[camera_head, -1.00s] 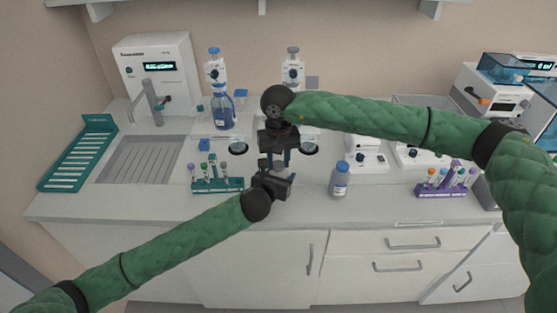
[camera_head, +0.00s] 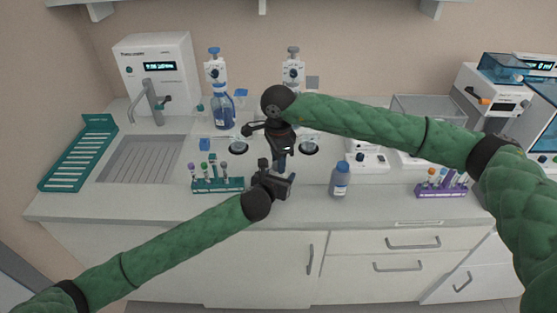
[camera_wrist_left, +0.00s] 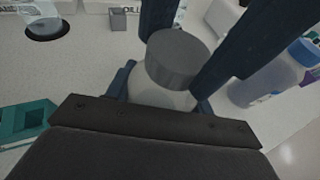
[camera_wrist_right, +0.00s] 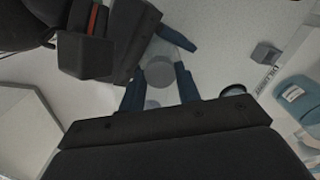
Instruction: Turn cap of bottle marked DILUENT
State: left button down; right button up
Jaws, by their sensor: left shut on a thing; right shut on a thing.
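A pale bottle (camera_wrist_left: 160,92) with a grey cap (camera_wrist_left: 178,55) stands upright between my grippers in the left wrist view. My left gripper (camera_head: 275,174) is shut on the bottle body from the front, its dark blue fingers on either side. My right gripper (camera_head: 282,160) points down from above and is shut on the cap, one finger on each side. In the right wrist view the cap (camera_wrist_right: 158,76) sits between the fingers. The bottle's own label is hidden. A label reading DILUENT (camera_wrist_right: 267,77) lies on the bench nearby. In the head view the grippers mostly cover the bottle.
A blue-capped bottle (camera_head: 340,180) stands to the right on the bench. A teal tube rack (camera_head: 218,185) is close on the left, a purple rack (camera_head: 441,190) farther right. Dispenser bottles (camera_head: 222,110) stand behind. The bench front between left gripper and blue-capped bottle is clear.

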jog(key=m, duration=0.3)
jog(key=shift+w, duration=0.1)
jog(key=o, duration=1)
jog(key=shift+r, duration=2.3)
jog(key=shift+c, duration=0.4)
